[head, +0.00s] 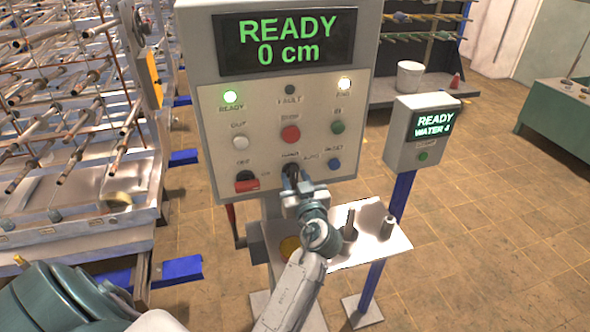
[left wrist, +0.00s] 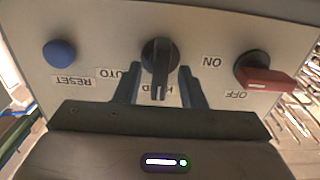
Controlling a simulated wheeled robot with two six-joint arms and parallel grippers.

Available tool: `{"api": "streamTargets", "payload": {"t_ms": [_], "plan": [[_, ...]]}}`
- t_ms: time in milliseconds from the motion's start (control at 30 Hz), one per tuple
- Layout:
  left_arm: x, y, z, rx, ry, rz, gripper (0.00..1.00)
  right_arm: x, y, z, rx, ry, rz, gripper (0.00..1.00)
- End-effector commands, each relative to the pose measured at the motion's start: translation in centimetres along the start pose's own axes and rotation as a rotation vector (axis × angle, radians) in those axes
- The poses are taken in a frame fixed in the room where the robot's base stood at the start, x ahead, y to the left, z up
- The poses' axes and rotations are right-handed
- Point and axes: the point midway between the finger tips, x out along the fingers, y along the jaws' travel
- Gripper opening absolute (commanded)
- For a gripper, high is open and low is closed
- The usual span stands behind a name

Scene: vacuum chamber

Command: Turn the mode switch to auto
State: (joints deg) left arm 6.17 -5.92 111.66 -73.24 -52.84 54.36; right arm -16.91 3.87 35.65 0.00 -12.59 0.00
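My left gripper (head: 293,186) is at the switch. Its two fingers are apart, one on each side of the handle, with gaps visible in the left wrist view (left wrist: 158,88). My right gripper is not in view.
A red OFF/ON switch (head: 246,181) and a blue RESET button (head: 334,164) flank the mode switch. The panel display (head: 287,42) reads READY, 0 cm. A small READY/WATER box (head: 424,135) stands right on a blue post. A metal shelf (head: 375,240) with upright pegs sits below.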

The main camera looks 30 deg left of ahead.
Motion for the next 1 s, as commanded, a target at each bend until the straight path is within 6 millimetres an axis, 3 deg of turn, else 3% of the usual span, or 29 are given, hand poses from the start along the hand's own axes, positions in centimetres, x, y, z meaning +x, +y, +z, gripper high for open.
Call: {"api": "streamTargets", "payload": {"t_ms": [267,467,1000], "plan": [[0.0,0.0,0.0,0.0,0.0,-0.001,0.36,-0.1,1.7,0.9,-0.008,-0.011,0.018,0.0],[0.0,0.0,0.0,0.0,0.0,0.0,0.01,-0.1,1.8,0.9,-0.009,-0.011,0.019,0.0],[0.0,0.1,0.2,0.118,-0.001,0.0,0.0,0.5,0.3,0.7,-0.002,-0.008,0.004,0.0]]}}
